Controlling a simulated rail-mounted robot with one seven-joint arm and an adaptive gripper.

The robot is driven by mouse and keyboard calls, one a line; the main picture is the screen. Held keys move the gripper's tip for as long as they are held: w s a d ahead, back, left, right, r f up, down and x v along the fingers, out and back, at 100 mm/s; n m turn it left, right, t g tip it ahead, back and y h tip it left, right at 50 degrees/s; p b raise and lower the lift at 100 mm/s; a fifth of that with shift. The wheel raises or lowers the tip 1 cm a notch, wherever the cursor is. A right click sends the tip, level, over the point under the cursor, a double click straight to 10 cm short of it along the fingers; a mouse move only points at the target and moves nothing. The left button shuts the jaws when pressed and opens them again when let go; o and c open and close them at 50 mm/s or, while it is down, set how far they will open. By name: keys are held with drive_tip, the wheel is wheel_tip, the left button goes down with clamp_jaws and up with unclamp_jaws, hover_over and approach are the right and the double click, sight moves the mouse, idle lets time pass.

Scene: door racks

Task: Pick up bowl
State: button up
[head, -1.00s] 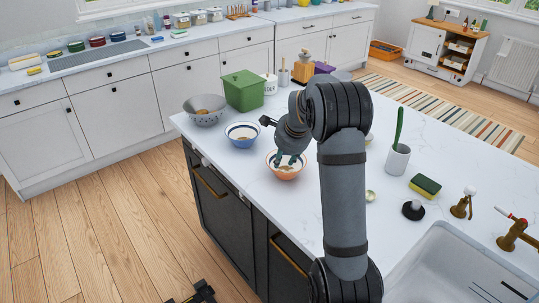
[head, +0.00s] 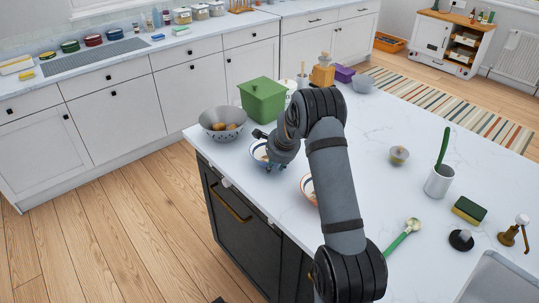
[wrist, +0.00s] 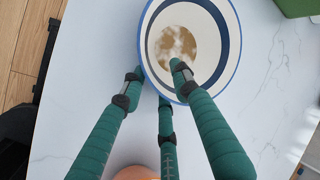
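A white bowl with a blue band and brown contents (wrist: 219,80) stands at the top of the wrist view. In the head view this blue-rimmed bowl (head: 258,152) is near the counter's left edge, partly hidden by my gripper (head: 270,163). My gripper (wrist: 157,78) has teal fingers spread apart, so it is open. In the wrist view the right finger reaches over the bowl's interior, while the left and middle fingers lie outside its near rim. Contact cannot be told. An orange bowl (head: 307,188) stands nearer, mostly behind my arm.
A metal colander (head: 222,121) and a green lidded box (head: 262,100) stand just behind the blue-rimmed bowl. A green-handled spoon (head: 402,238), a utensil cup (head: 438,182) and a sponge (head: 469,210) are to the right. The counter's middle is mostly clear.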

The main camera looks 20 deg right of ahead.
drive_tip(key=shift+w+a+f, duration=0.1)
drive_tip(key=shift+w+f, duration=0.15)
drive_tip(key=shift+f, duration=0.15)
drive_tip(key=shift+c, duration=0.5)
clamp_jaws()
